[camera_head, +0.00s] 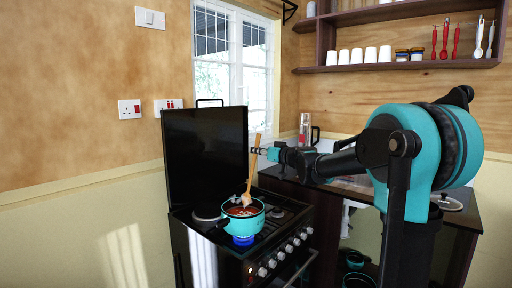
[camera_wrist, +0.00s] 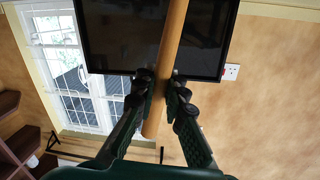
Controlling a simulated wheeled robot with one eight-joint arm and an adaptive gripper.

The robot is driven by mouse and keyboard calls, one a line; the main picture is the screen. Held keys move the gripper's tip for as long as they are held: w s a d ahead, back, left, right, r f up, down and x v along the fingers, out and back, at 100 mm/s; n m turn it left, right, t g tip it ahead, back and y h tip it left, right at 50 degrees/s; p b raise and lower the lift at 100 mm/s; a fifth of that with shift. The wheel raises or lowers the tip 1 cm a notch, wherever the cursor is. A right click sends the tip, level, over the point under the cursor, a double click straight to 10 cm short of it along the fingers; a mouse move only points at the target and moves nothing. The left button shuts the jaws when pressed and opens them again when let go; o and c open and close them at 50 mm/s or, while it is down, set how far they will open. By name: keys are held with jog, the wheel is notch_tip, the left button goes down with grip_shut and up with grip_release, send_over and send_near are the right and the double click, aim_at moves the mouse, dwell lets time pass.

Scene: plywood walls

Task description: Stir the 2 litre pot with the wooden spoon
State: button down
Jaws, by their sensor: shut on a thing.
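The teal pot (camera_head: 244,219) stands on a stove burner, with a blue flame showing under it. Reddish contents show inside it. The wooden spoon (camera_head: 253,160) stands nearly upright, with its lower end over or in the pot; whether it touches the bottom is hidden. My gripper (camera_head: 262,151) is above and a little right of the pot, shut on the spoon's upper handle. In the wrist view, the two dark fingers of my gripper (camera_wrist: 160,88) close around the spoon's handle (camera_wrist: 171,45).
The black stove (camera_head: 290,212) has a raised dark lid (camera_head: 205,150) behind the pot. A dark counter (camera_head: 312,194) adjoins it on the right. A wall shelf (camera_head: 400,66) holds white cups and hanging red utensils. Pans sit low beneath the counter.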

aim_at(253, 169)
jog(key=shift+s+a+f, duration=0.1)
jog(key=shift+a+f, duration=0.15)
jog(key=shift+f, duration=1)
jog(key=shift+s+a+f, duration=0.1)
jog(key=shift+a+f, duration=0.1)
jog(key=shift+f, duration=1.1)
jog(key=shift+s+a+f, duration=0.1)
jog(key=shift+a+f, duration=0.15)
jog(key=shift+f, duration=1)
jog(key=shift+d, duration=0.1)
